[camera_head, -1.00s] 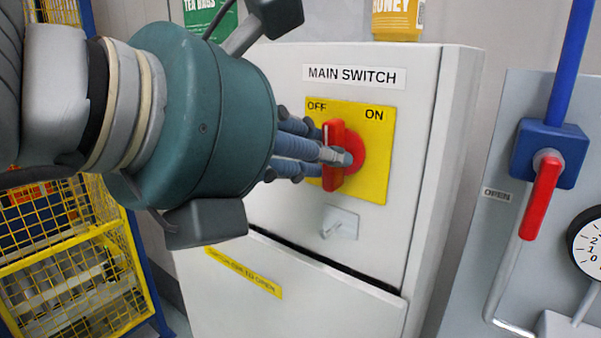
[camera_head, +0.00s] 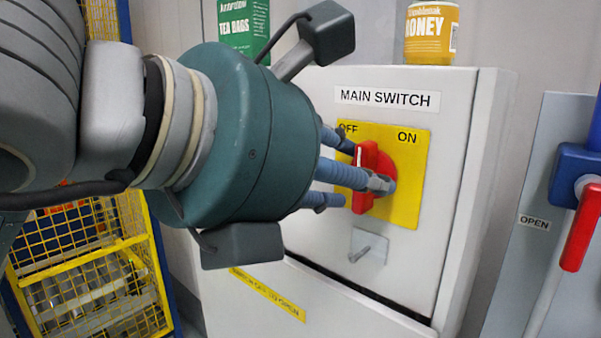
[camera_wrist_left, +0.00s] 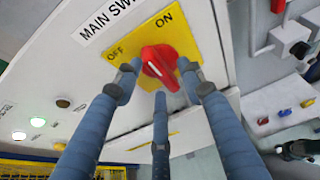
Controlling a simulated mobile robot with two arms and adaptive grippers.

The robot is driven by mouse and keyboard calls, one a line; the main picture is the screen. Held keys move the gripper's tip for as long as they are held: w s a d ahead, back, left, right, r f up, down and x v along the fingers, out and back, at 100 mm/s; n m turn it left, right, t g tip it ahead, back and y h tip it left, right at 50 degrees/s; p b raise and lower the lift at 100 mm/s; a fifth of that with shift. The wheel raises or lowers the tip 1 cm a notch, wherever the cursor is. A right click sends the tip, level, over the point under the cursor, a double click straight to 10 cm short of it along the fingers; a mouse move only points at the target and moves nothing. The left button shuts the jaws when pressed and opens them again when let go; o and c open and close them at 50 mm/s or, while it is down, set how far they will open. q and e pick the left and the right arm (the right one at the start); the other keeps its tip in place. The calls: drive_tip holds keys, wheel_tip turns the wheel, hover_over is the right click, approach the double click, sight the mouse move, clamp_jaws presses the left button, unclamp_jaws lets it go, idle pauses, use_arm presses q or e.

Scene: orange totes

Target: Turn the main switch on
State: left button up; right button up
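The main switch is a red rotary knob (camera_head: 365,178) on a yellow plate (camera_head: 410,190) marked OFF at left and ON at right. Its raised bar stands roughly upright in the head view. The knob also shows in the left wrist view (camera_wrist_left: 160,66), with a white line on its bar. My left gripper (camera_head: 350,172) is at the knob, its three fingers spread around it. In the left wrist view the fingertips (camera_wrist_left: 158,80) have gaps between them and do not clearly press the bar. One fingertip overlaps the knob in the head view. My right gripper is out of view.
The switch is on a white cabinet (camera_head: 450,110) with a small metal latch (camera_head: 368,247) below. A honey jar (camera_head: 432,35) and a green tea bag box (camera_head: 243,25) stand above. A red-handled valve (camera_head: 580,225) is at right, a yellow mesh cage (camera_head: 90,270) at left.

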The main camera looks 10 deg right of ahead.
use_arm(q)
drive_tip(key=shift+r, duration=0.1)
drive_tip(key=v, duration=1.2)
